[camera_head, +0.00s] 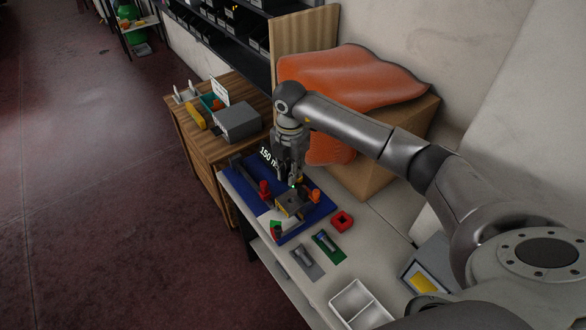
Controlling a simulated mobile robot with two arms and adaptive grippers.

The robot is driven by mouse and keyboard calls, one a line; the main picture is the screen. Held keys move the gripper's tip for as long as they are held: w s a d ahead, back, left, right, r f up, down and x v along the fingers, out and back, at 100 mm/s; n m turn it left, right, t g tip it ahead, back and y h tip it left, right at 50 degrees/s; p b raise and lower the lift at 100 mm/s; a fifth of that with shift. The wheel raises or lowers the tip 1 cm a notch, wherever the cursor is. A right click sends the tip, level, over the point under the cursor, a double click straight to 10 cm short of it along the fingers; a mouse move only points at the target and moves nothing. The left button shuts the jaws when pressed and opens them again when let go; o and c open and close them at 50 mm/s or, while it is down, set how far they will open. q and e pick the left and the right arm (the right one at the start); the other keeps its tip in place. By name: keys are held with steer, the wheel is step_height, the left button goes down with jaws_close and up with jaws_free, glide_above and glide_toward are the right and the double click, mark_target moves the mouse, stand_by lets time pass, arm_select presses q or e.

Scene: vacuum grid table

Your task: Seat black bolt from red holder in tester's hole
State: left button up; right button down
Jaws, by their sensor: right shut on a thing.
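My right gripper (294,180) points down over the tester (291,204), its fingertips just above the tester's tan block. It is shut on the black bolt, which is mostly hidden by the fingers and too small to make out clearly. Whether the bolt touches the hole cannot be told. The red holder (342,221) is a small red block with a dark opening, on the table to the right of the tester; no bolt shows standing in it. My left gripper is not in view.
The tester stands on a blue base (318,211) with red and orange parts around it. Grey (307,263) and green (328,246) pads with small parts lie in front. A white divided tray (359,305) is nearer. A cardboard box (372,167) with orange cloth stands behind.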

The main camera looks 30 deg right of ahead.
steer(key=shift+f, duration=0.1)
steer(key=shift+s+d+f+b, duration=0.1)
steer(key=shift+f+b, duration=0.3)
steer(key=shift+f, duration=0.45)
step_height(320, 180, down, 2)
steer(key=shift+f+b, duration=0.25)
steer(key=shift+b, duration=0.85)
steer(key=shift+f+b, duration=0.35)
steer(key=shift+f, duration=0.2)
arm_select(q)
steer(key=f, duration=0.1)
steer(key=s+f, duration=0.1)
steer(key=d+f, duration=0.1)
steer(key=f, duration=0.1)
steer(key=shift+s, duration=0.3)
arm_select(e)
steer(key=shift+f, duration=0.15)
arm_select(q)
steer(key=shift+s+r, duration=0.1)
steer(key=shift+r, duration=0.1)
